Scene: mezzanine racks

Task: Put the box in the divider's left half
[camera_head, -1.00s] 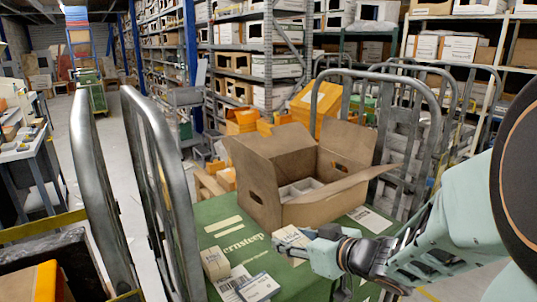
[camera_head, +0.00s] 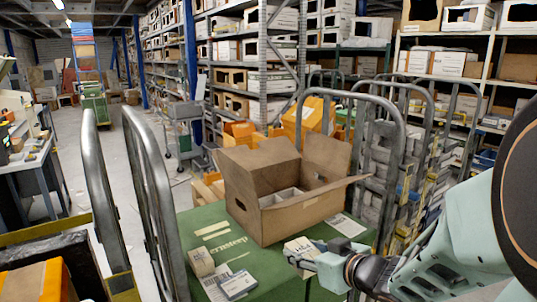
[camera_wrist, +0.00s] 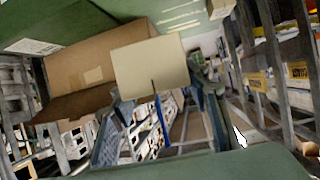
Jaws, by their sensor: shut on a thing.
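My gripper (camera_head: 312,254) is shut on a small cream box (camera_head: 298,244) above the green table top, in front of the open carton. In the wrist view the box (camera_wrist: 150,68) sits between the fingertips of my gripper (camera_wrist: 160,92). The open brown cardboard carton (camera_head: 300,215) stands on the green top with its flaps up. A pale divider (camera_head: 281,197) shows partly inside it; the front wall and flaps hide the rest, so its halves cannot be told apart clearly. The carton also shows in the wrist view (camera_wrist: 85,65).
A small tan box (camera_head: 201,262) and a flat white-and-blue box (camera_head: 238,284) lie on the green top (camera_head: 205,225) left of my gripper. Metal rails of a cart (camera_head: 150,200) rise at left, and another rail (camera_head: 400,130) stands behind the carton at right.

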